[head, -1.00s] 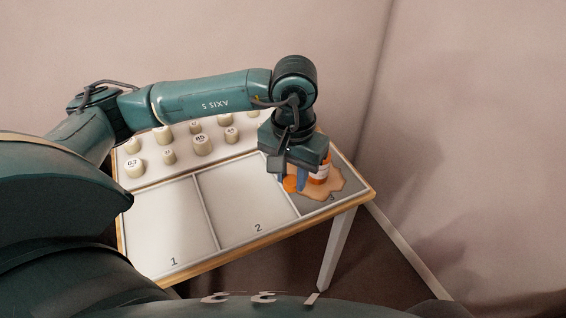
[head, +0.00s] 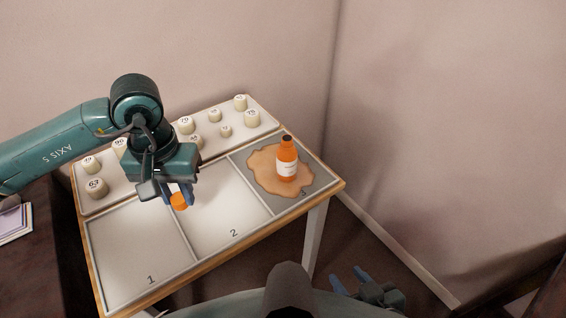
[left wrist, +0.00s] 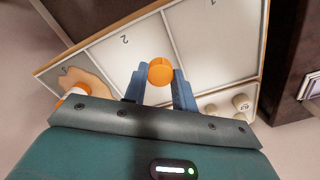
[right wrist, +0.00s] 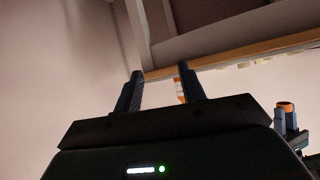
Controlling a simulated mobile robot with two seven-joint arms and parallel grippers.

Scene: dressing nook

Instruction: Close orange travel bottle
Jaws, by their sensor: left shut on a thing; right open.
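The orange travel bottle (head: 287,165) stands upright on a tan irregular patch (head: 262,172) in section 3 of the table. It has a white label and a dark top, with no orange cap on it. My left gripper (head: 178,197) is shut on a round orange cap (head: 179,202), held over the divider between sections 1 and 2, away from the bottle. The left wrist view shows the cap (left wrist: 161,72) between the fingertips and the bottle (left wrist: 80,90) partly hidden. My right gripper (head: 350,277) is open and empty, low beyond the table's front edge.
A white raised tray (head: 215,150) with several numbered cream knobs runs along the table's back. Sections 1 (head: 130,245) and 2 (head: 225,205) are bare. A wall stands close behind and right of the table.

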